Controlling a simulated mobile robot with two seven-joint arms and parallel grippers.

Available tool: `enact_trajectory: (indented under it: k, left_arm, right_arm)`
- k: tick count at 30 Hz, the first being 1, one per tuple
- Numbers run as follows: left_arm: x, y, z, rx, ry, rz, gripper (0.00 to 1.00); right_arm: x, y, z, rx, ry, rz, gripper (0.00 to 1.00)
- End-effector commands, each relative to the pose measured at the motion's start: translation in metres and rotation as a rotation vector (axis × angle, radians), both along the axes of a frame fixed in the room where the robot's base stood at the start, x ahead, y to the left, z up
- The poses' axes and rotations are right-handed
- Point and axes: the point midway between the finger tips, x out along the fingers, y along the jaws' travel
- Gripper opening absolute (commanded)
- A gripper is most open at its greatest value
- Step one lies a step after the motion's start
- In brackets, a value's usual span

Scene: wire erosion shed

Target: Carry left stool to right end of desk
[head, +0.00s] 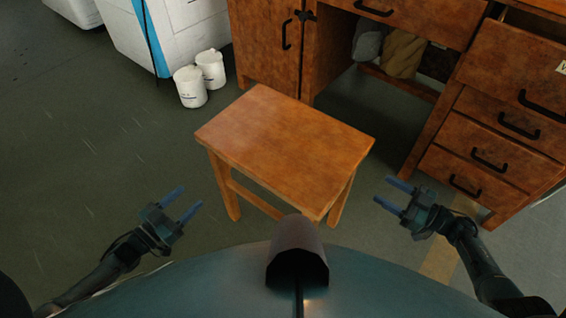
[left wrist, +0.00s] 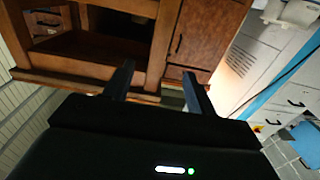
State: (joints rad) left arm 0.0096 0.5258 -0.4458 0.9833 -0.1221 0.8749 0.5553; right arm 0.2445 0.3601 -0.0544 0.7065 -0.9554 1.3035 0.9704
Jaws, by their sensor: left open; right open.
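A wooden stool (head: 285,145) with a flat orange-brown top stands upright on the floor right in front of me in the head view. The wooden desk (head: 477,165) stands behind it, with a cupboard on the left and drawers on the right. My left gripper (head: 182,203) is open and empty, to the left of the stool and apart from it. My right gripper (head: 388,193) is open and empty, to the right of the stool and apart from it. In the left wrist view the open left fingers (left wrist: 158,88) have nothing between them. The stool's far legs are mostly hidden.
Two white containers (head: 191,86) stand on the floor at the back left, beside a white and blue machine (head: 175,35). Sacks (head: 401,54) lie in the desk's knee space. The floor at the left is clear. A drawer at the upper right looks partly open.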

Motion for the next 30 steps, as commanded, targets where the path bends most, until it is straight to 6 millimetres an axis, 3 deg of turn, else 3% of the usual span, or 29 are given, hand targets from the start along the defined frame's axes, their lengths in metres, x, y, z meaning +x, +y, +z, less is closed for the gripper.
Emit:
enact_trajectory:
  k: [5,19,30]
  left_arm:
    - [0.014,-0.01,0.001,-0.002,-0.003,0.0,0.56]
    - [0.088,-0.061,0.001,-0.001,-0.002,0.0,0.56]
    - [0.107,-0.075,0.0,0.0,0.0,0.0,0.56]
  right_arm:
    - [0.01,0.014,0.0,0.002,-0.002,0.0,0.56]
    - [0.061,0.088,0.001,0.003,-0.001,-0.001,0.56]
    - [0.074,0.107,0.0,0.0,0.0,-0.002,0.56]
